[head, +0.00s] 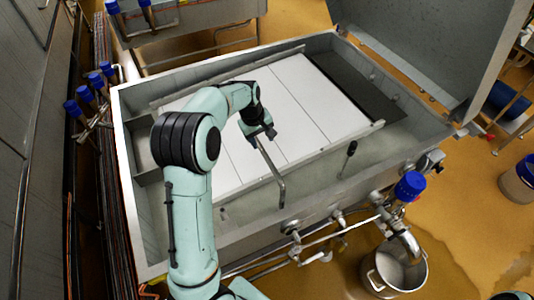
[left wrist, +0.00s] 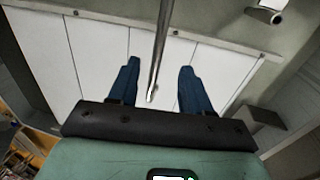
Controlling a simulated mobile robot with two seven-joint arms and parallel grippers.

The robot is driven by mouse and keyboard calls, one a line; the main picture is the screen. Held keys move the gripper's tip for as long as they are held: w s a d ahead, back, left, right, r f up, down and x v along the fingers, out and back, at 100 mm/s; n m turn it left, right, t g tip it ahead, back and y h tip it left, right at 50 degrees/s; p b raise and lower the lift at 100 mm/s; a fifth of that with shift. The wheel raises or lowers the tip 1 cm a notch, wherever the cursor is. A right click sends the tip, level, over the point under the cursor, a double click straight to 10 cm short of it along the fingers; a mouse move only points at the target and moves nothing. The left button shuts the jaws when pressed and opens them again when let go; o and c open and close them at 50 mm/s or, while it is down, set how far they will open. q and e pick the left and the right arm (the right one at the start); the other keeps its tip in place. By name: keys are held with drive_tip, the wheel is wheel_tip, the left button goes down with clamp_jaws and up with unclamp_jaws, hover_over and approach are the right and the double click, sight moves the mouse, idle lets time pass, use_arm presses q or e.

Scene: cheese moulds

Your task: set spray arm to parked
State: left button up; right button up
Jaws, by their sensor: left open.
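The spray arm, as far as I can tell, is a thin bent metal rod (head: 270,170) over the front side of the large steel vat (head: 125,130). Its lower end bends down by the front rail. In the left wrist view the rod (left wrist: 160,45) runs from the top edge down to a tip between the two blue fingers. My left gripper (head: 262,135) is at the rod's upper end, above the white panels. Its fingers (left wrist: 157,85) are open, one on each side of the rod, with a gap on both sides. My right gripper is not in view.
White panels (head: 300,95) lie inside the vat, with a dark strip (head: 355,85) at right. A raised lid (head: 440,45) stands at the back right. A black-handled lever (head: 350,148) is at the front rail. Pipes, a blue-capped valve (head: 410,185) and a steel bucket (head: 385,282) are in front.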

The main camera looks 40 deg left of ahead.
sight(268, 160)
use_arm(q)
drive_tip(key=f, duration=0.4)
drive_tip(key=w+d+f, duration=0.1)
drive_tip(key=f, duration=0.3)
drive_tip(key=w+f, duration=0.1)
drive_tip(key=f, duration=0.3)
drive_tip(key=shift+d, duration=0.15)
drive_tip(key=shift+s, duration=0.1)
clamp_jaws()
